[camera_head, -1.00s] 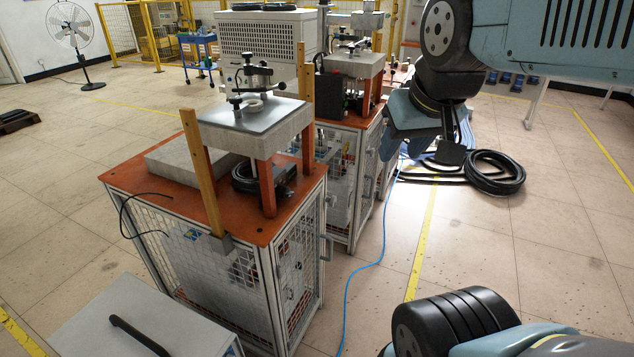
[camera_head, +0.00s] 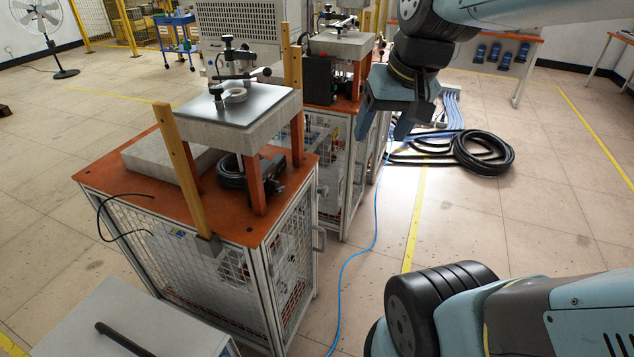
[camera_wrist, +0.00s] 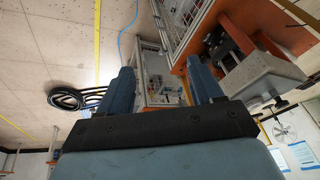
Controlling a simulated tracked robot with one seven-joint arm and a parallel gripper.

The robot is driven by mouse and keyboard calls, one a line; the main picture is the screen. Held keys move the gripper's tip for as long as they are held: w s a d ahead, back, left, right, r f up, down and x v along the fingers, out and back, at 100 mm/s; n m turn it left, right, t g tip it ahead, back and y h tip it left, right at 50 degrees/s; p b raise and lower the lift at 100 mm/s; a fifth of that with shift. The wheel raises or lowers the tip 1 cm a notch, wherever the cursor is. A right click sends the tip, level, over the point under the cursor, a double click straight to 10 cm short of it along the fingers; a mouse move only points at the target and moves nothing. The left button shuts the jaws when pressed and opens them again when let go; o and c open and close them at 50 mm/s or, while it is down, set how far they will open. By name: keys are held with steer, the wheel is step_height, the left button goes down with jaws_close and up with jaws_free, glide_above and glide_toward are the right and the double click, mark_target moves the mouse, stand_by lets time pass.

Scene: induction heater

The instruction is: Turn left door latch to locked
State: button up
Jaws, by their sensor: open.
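My gripper (camera_head: 390,122) hangs beside the second machine cabinet, over the floor at its right. In the wrist view its two blue fingers are apart with nothing between them (camera_wrist: 162,82). The near cabinet (camera_head: 215,260) has wire mesh sides and an orange top. A grey handle (camera_head: 320,238) sticks out from its right side. The second cabinet (camera_head: 347,165) stands behind it with mesh panels. I cannot make out the left door latch or its position in either view. My gripper touches no cabinet in view.
A blue hose (camera_head: 360,252) runs along the floor beside the cabinets. A coiled black cable (camera_head: 483,152) lies at the back right. A grey box with a black handle (camera_head: 145,320) stands at front left. The floor at right is mostly clear.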

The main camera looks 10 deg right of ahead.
steer(key=w+a+f+m+g+y, duration=0.2)
steer(key=w+f+m+g+y, duration=0.3)
steer(key=w+f, duration=0.45)
steer(key=m+t+y, duration=0.5)
steer(key=m+y, duration=0.4)
steer(key=m, duration=0.3)
glide_toward(327, 191)
steer(key=s+a+r, duration=0.5)
steer(key=s+r, duration=0.2)
steer(key=r, duration=0.4)
steer(key=w+d+f+m+t, duration=0.1)
steer(key=d+f+m+t, duration=0.25)
steer(key=f, duration=0.35)
steer(key=w+d+f+m+t, duration=0.1)
steer(key=d+f+m+t, duration=0.25)
steer(key=f, duration=0.25)
steer(key=x, duration=0.9)
steer(key=f+x, duration=0.1)
steer(key=x, duration=0.4)
steer(key=shift+s+a, duration=0.15)
steer(key=shift+a, duration=0.2)
steer(key=shift+c, duration=0.2)
steer(key=c, duration=0.9)
